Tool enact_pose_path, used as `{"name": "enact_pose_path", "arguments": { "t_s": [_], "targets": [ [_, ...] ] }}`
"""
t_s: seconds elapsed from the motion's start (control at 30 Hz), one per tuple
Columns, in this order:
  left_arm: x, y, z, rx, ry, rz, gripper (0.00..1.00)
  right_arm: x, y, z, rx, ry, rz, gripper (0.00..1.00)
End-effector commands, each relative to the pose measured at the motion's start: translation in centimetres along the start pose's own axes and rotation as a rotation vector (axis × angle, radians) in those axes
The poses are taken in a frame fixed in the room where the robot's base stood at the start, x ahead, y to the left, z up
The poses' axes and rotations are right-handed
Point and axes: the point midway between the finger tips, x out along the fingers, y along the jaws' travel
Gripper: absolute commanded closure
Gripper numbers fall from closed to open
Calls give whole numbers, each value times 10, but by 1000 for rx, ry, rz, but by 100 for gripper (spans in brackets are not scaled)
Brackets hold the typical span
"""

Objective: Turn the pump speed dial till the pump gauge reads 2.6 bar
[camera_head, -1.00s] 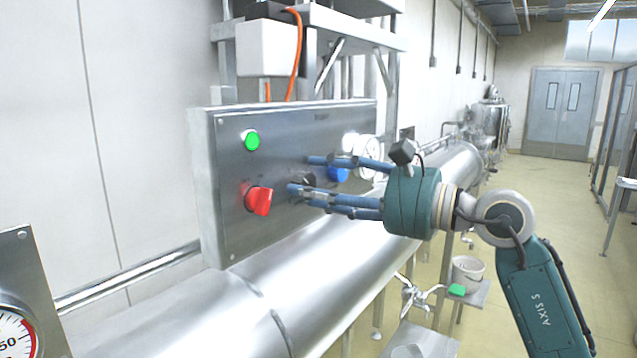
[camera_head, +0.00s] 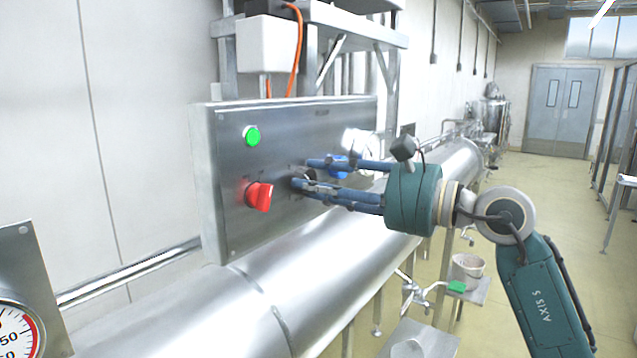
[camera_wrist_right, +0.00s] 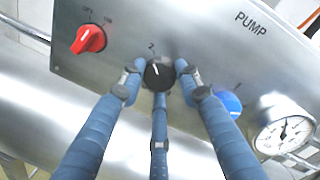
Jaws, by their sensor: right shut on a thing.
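The black pump speed dial (camera_wrist_right: 159,73), with a white pointer line, is on the steel panel under the word PUMP. My right gripper (camera_head: 301,174) has its three blue fingers around it; in the right wrist view the gripper (camera_wrist_right: 158,84) is shut on the dial. The dial's pointer points up, slightly left. In the head view the fingers largely hide the dial. The round white pump gauge (camera_wrist_right: 284,134) is at the panel's right; its needle shows, but the numbers are too small to read. In the head view glare and the hand partly cover the gauge (camera_head: 366,146). My left gripper is not in view.
A red rotary switch (camera_head: 259,196) and a green button (camera_head: 252,136) are left of the dial. A blue knob (camera_wrist_right: 228,103) sits between dial and gauge, close to a finger. A large steel pipe (camera_head: 300,262) runs below the panel. Another gauge (camera_head: 15,332) is at lower left.

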Motion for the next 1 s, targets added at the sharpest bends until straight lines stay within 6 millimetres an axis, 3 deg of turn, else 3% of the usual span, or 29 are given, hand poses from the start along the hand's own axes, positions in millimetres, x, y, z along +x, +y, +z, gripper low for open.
{"name": "enact_pose_path", "arguments": {
  "t_s": [0.37, 1.0],
  "targets": [
    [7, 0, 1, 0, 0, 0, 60, 0, 2, -2, 96, -3, -9, 93],
    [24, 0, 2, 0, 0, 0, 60, 0, 3, -2, 646, -39, -60, 93]
  ]
}}
